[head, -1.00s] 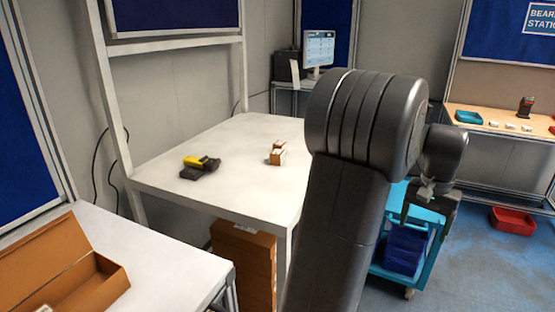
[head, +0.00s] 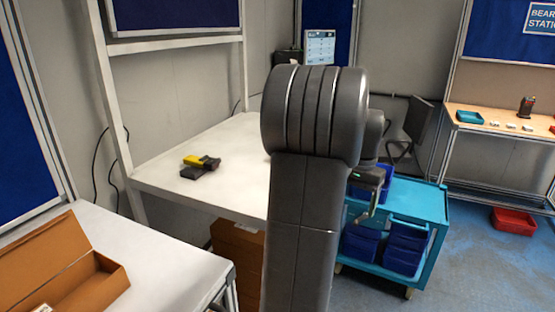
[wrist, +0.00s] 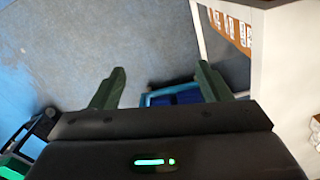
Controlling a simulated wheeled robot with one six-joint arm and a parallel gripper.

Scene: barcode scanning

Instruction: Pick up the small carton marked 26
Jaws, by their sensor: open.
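The small cartons on the white table (head: 215,195) are almost wholly hidden behind my arm in the head view. No marking 26 can be read in any view. My gripper (wrist: 162,72) is open and empty in the wrist view, its two green fingers spread over the blue floor and the blue cart. In the head view my gripper (head: 372,195) hangs right of the table, in front of the cart. At the right edge of the wrist view a small cut-off object lies on the white table top; I cannot tell what it is.
A yellow and black scanner (head: 200,166) lies on the table. An open brown box (head: 75,275) is on the near-left table. The blue cart (head: 425,205) holds blue bins. Brown boxes (head: 237,245) stand under the table. A red bin (head: 513,219) is on the floor.

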